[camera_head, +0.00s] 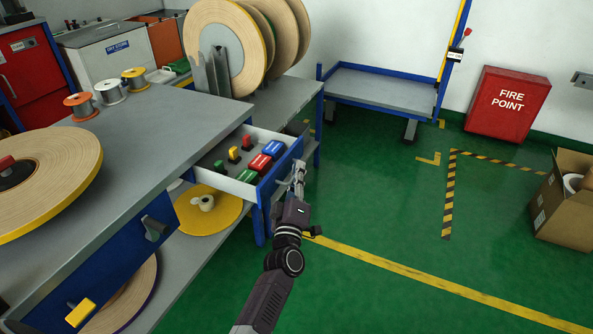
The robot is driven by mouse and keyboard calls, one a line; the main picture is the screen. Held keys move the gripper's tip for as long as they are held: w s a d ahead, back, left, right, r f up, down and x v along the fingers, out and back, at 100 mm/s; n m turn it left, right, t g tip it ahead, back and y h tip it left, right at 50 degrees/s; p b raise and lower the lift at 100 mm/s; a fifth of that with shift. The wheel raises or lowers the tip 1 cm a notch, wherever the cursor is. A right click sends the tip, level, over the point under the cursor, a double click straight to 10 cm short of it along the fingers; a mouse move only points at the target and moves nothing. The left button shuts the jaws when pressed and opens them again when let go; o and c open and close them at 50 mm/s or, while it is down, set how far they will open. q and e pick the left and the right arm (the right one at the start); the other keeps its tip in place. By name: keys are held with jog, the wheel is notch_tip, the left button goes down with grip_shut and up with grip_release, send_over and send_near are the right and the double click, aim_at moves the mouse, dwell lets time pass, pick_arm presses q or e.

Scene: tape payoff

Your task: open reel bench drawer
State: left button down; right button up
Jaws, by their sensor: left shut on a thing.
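The reel bench (175,115) has a grey top and blue frame. Its drawer (282,172), with a blue front and pale inner walls, stands pulled out from the bench's right side. Inside it lie red, blue, green, yellow and black small items. My left gripper (298,172) is at the outer face of the drawer front, shut on the drawer handle. The handle is mostly hidden by the gripper's fingers. My right gripper is not in view.
Large tape reels (222,45) stand upright at the back, and a flat reel (50,170) lies on the bench top. A blue-framed cart (380,88), a red fire point box (507,103) and a cardboard box (563,205) stand beyond. Green floor right of the drawer is clear.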

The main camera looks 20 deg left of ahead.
pick_arm(q)
jog(key=shift+f, duration=0.15)
jog(key=c, duration=2.1)
grip_release()
jog(key=v, duration=1.2)
